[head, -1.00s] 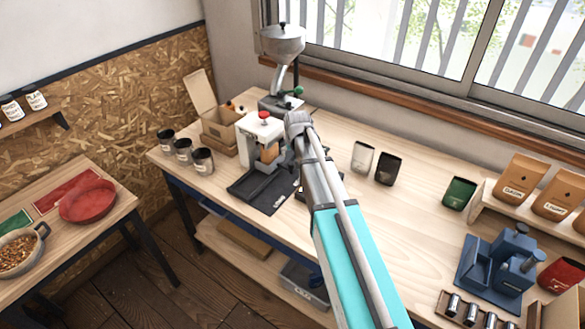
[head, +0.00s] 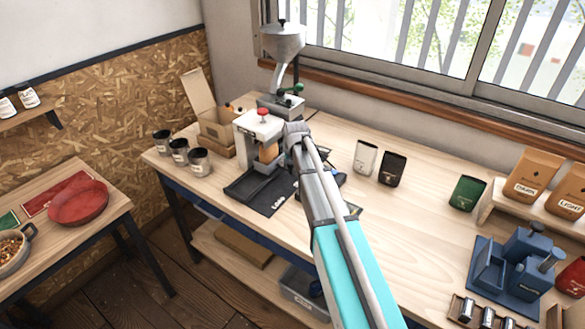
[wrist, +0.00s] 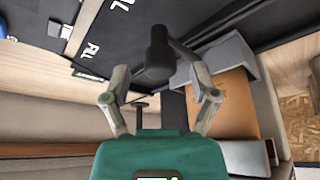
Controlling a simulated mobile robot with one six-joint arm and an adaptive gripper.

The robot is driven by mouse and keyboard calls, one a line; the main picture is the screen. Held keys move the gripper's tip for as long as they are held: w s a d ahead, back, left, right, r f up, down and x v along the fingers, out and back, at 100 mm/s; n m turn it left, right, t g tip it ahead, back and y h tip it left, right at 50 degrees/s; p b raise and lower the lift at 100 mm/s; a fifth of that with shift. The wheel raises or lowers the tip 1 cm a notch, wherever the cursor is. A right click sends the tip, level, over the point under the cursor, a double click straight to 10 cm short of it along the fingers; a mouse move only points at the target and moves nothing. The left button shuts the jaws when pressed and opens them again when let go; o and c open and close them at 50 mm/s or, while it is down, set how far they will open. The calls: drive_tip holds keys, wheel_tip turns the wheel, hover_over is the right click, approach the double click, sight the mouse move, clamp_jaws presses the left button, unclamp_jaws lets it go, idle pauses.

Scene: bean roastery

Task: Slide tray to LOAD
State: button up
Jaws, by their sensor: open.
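A white press machine (head: 262,127) with a red knob stands on a dark mat (head: 238,190) whose front carries a white LOAD label (head: 278,202). A grey tray (head: 264,169) sits under the press with an orange-brown bag (head: 268,152). In the wrist view the tray (wrist: 238,52) and bag (wrist: 222,103) lie right of my gripper (wrist: 158,72). My gripper's fingers are open on either side of a dark upright knob (wrist: 158,48). I cannot tell whether they touch it. In the head view my arm hides the fingers and part of the mat.
A grinder (head: 283,45) stands behind the press. White (head: 366,157) and black (head: 392,169) bags stand right of my arm. A blue fixture (head: 508,265) is at right.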

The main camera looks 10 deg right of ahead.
drive_tip(key=shift+w+f, duration=0.2)
drive_tip(key=shift+f, duration=0.3)
drive_tip(key=shift+b, duration=0.3)
clamp_jaws()
